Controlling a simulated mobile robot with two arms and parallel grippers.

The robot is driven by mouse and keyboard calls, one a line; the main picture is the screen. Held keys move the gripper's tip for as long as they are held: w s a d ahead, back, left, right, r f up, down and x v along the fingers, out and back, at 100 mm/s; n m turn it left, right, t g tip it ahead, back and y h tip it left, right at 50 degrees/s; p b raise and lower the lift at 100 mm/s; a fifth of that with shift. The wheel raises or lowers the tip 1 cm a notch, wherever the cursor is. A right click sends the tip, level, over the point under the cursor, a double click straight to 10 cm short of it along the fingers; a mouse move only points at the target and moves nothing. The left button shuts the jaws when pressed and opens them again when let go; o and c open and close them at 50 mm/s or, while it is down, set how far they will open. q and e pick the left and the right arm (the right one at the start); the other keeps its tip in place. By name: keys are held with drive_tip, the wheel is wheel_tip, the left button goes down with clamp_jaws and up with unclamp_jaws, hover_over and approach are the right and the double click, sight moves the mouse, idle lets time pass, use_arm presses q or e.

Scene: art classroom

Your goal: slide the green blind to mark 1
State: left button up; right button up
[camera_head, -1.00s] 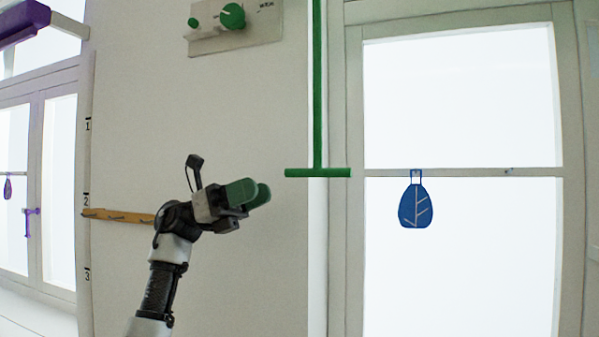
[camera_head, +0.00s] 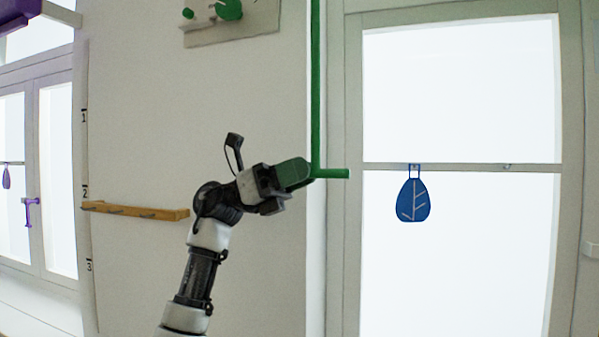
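The green rod (camera_head: 316,85) hangs down from the top edge along the right side of the wall and ends in a green crossbar (camera_head: 335,173). The blind itself cannot be made out in this view. My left gripper (camera_head: 296,174), with green finger pads, is at the crossbar, and its left half is hidden behind the fingers. I cannot tell whether the fingers are open or shut on it. Mark 1 (camera_head: 84,116) is on a strip at the left, above mark 2 (camera_head: 85,191) and mark 3 (camera_head: 89,265). My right gripper is not in view.
A wooden peg rail (camera_head: 135,210) is on the wall behind my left arm. A panel with green knobs (camera_head: 235,27) is above. A blue leaf ornament (camera_head: 413,200) hangs in the right window. A purple roll (camera_head: 20,13) and purple window handle (camera_head: 31,212) are at the left.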

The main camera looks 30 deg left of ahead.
use_arm(q)
clamp_jaws()
drive_tip(key=shift+f, duration=0.25)
wheel_tip(320, 180, down, 25)
drive_tip(key=b, duration=1.8)
drive_tip(key=shift+r+b, duration=0.2)
drive_tip(key=shift+b, duration=0.15)
drive_tip(key=shift+o, duration=1.4)
unclamp_jaws()
drive_tip(key=shift+r, duration=0.1)
